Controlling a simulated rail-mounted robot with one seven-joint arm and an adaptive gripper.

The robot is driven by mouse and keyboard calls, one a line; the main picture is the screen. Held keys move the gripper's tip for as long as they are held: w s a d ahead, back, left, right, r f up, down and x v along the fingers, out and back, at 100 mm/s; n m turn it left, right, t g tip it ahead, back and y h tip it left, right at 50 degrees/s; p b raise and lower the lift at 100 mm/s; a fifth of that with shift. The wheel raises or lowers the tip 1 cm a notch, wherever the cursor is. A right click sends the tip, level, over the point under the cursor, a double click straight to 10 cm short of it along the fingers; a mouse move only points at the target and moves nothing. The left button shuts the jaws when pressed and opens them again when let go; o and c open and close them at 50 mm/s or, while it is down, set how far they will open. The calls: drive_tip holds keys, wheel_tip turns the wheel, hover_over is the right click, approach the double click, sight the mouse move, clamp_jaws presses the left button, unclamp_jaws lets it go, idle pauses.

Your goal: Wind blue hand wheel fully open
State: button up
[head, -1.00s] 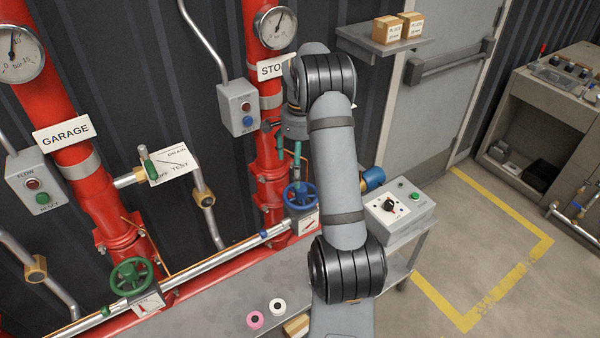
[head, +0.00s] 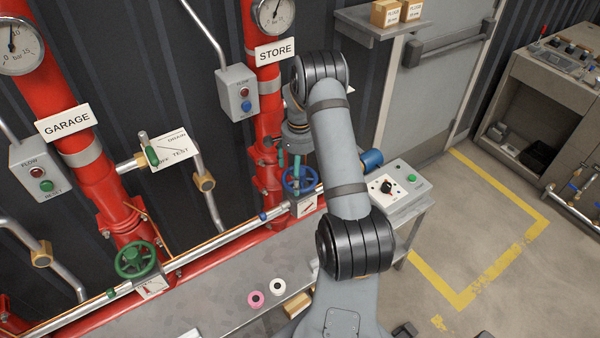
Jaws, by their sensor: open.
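The blue hand wheel (head: 300,181) sits on the silver pipe at the foot of the red STORE riser, above a small white dial plate (head: 306,205). My gripper (head: 290,164) points down just above the wheel's rim, on its rear left side. Its narrow teal fingers are apart, with nothing seen between them. The fingertips are small and overlap the wheel in the picture, so I cannot tell whether they touch it. My arm passes close on the wheel's right.
A green hand wheel (head: 135,259) is on the GARAGE riser at the left. A grey control box (head: 397,193) stands right of my arm. A pink roll (head: 255,299) and a white roll (head: 278,287) lie on the bench. The floor at the right is clear.

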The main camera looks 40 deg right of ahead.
drive_tip(key=shift+c, duration=1)
drive_tip(key=c, duration=0.9)
drive_tip(key=o, duration=0.8)
drive_tip(key=shift+c, duration=0.2)
drive_tip(key=c, duration=0.7)
drive_tip(key=n, duration=0.3)
drive_tip(key=shift+n, duration=0.4)
drive_tip(key=shift+c, duration=0.3)
drive_tip(key=n, duration=0.4)
